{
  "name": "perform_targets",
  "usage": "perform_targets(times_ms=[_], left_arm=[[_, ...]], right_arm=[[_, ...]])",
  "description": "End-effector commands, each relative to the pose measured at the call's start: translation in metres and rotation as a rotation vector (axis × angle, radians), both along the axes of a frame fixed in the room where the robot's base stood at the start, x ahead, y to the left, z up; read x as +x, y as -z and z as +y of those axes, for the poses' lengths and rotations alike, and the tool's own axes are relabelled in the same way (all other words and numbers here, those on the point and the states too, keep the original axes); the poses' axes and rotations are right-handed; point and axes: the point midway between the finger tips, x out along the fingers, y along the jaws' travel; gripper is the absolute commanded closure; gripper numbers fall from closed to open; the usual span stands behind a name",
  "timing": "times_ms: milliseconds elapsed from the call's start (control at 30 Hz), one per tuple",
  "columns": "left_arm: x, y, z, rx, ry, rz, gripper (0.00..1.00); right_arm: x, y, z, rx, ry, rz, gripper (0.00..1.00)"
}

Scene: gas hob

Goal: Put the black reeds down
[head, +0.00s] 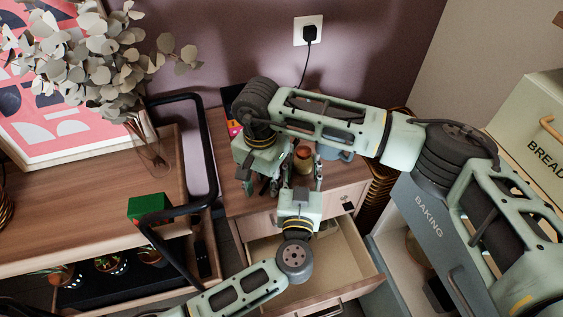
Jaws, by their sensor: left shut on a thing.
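My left gripper (302,172) points up the picture over the small cabinet top, above the open drawer. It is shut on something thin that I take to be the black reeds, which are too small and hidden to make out. A small copper-brown vessel (303,158) shows at its fingertips; I cannot tell whether they touch. My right gripper (262,186) hangs down just left of it, over the same cabinet. Its fingers look apart, with nothing seen between them.
The cabinet (237,197) has an open, empty-looking drawer (345,258) below. A blue-grey pot (338,152) stands behind the grippers. On the left are a glass vase (150,155) with leafy stems and a green box (150,206). A grey BAKING box (425,225) stands right.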

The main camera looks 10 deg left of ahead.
Motion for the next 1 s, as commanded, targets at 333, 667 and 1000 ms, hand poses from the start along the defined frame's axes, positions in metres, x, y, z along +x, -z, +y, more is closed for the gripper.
perform_targets(times_ms=[333,667,1000], left_arm=[[0.0,0.001,0.0,0.0,0.0,0.003,0.92],[0.0,0.001,0.0,0.0,0.0,0.003,0.92],[0.0,0.002,0.0,0.0,0.0,0.003,0.92]], right_arm=[[0.0,0.0,0.0,0.0,0.0,0.0,0.96],[0.0,-0.001,0.0,0.0,0.0,-0.001,1.0],[0.002,-0.053,0.0,0.001,0.0,-0.006,1.0]])
